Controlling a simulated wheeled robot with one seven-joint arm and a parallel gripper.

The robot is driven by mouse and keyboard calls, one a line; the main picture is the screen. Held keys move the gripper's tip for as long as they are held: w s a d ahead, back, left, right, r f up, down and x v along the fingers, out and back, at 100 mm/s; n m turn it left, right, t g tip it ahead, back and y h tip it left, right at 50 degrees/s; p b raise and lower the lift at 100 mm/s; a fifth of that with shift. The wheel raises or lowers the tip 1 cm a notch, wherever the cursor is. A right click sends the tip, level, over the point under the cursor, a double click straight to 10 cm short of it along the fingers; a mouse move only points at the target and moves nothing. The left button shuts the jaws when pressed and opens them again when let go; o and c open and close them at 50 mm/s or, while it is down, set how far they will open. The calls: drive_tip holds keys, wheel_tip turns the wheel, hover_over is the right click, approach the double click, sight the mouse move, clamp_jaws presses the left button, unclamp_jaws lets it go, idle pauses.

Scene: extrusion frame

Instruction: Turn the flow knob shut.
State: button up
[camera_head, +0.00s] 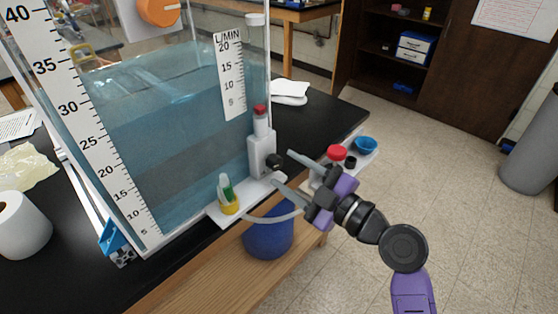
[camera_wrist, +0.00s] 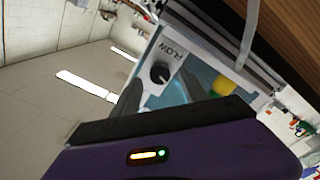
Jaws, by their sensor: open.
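The black flow knob (camera_head: 273,161) sticks out of a white valve block (camera_head: 258,150) at the tank's front right corner. In the wrist view the knob (camera_wrist: 160,73) shows a pale line on its face, beside a white label reading FLOW (camera_wrist: 173,50). My gripper (camera_head: 284,168) is open. Its two fingers reach toward the knob, one above and one below it, and the gap between them is empty. In the wrist view the fingers (camera_wrist: 158,95) lie below the knob in the picture. I cannot tell whether either finger touches it.
A water tank (camera_head: 150,120) with scales stands on the black bench. A blue bucket (camera_head: 268,238) is below.

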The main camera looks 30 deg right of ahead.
sight(279, 165)
drive_tip(key=shift+p+x, duration=0.35)
drive_tip(key=shift+x, duration=1.35)
clamp_jaws()
